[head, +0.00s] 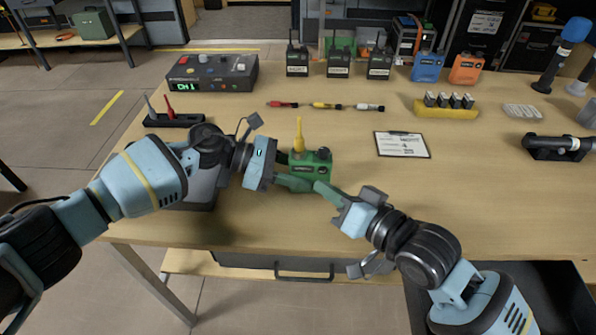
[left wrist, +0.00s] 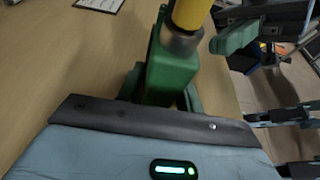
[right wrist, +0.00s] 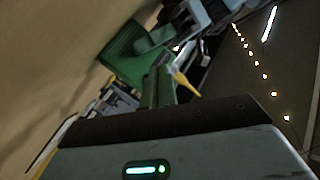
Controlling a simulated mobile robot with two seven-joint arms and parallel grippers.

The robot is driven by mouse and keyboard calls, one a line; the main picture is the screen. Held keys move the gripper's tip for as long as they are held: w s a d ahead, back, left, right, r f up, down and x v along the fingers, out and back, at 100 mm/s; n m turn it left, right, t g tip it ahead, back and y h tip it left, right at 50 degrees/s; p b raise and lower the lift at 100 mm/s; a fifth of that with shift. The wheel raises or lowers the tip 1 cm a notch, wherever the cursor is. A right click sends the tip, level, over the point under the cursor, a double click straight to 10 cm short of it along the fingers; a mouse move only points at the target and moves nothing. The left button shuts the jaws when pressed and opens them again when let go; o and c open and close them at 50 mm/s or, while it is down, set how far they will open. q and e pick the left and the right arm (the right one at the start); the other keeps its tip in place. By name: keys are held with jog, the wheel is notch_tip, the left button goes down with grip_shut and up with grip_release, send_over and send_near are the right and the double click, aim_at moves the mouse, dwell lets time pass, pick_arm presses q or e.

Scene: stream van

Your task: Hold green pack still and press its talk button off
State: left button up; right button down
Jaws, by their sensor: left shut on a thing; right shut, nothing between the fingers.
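The green pack (head: 314,160) stands upright on the table, with a yellow antenna (head: 299,135) and a dark knob (head: 324,152) on top. My left gripper (head: 284,172) is shut on the pack from the left; the left wrist view shows the pack's green body (left wrist: 172,72) between its fingers. My right gripper (head: 318,186) is shut and empty, its green fingertips at the pack's lower front right. The right wrist view shows the closed fingers (right wrist: 159,84) in front of the pack (right wrist: 122,58). I cannot tell whether they touch it. The talk button is not distinguishable.
A control box (head: 212,72) stands at the back left, with a dark antenna holder (head: 174,121) before it. A clipboard (head: 402,145) lies right of the pack. Several radios (head: 338,65) and a yellow battery tray (head: 446,111) stand behind.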

jog(key=shift+s, duration=2.45)
pick_arm(q)
jog(key=o, duration=1.1)
jog(key=v, duration=1.2)
